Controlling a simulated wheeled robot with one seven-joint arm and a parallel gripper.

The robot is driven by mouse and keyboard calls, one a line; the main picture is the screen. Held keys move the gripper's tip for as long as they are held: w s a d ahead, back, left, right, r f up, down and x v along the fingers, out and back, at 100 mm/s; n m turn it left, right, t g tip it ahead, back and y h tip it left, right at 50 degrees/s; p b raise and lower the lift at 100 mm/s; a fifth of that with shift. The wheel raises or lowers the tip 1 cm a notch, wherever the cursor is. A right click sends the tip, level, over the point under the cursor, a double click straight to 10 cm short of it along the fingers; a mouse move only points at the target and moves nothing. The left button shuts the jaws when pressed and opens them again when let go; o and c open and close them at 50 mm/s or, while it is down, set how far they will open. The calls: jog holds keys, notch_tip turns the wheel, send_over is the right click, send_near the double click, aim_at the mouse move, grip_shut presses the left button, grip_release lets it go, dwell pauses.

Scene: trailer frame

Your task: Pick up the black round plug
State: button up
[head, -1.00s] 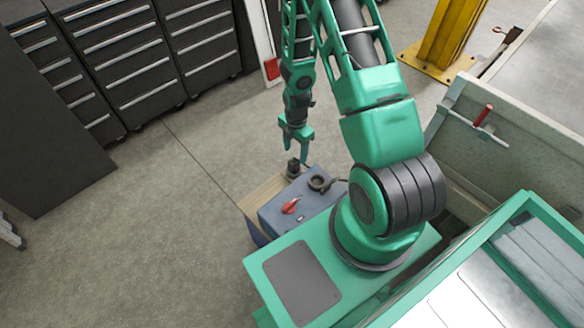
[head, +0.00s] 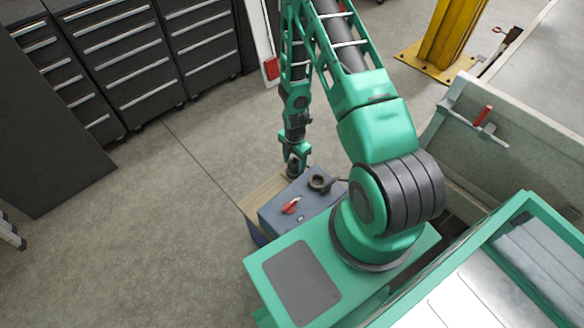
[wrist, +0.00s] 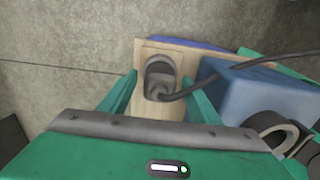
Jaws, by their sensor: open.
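The black round plug (wrist: 158,78) sits on a light wooden board, with a dark cable running from it to the right. In the wrist view it lies between the two fingers of my gripper (wrist: 158,100), which are apart on either side of it. In the head view my gripper (head: 296,168) is low over the board, beside the blue box, and mostly covers the plug. Whether the fingers touch the plug cannot be told.
The blue box (head: 285,212) stands right beside the board (head: 262,190), with a red part (head: 291,205) and a dark ring (head: 320,183) on top. The cable (wrist: 240,68) passes over the box. Grey floor lies open to the left. Dark drawer cabinets (head: 120,55) stand at the back.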

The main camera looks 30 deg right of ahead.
jog(key=c, duration=0.8)
jog(key=shift+r, duration=0.15)
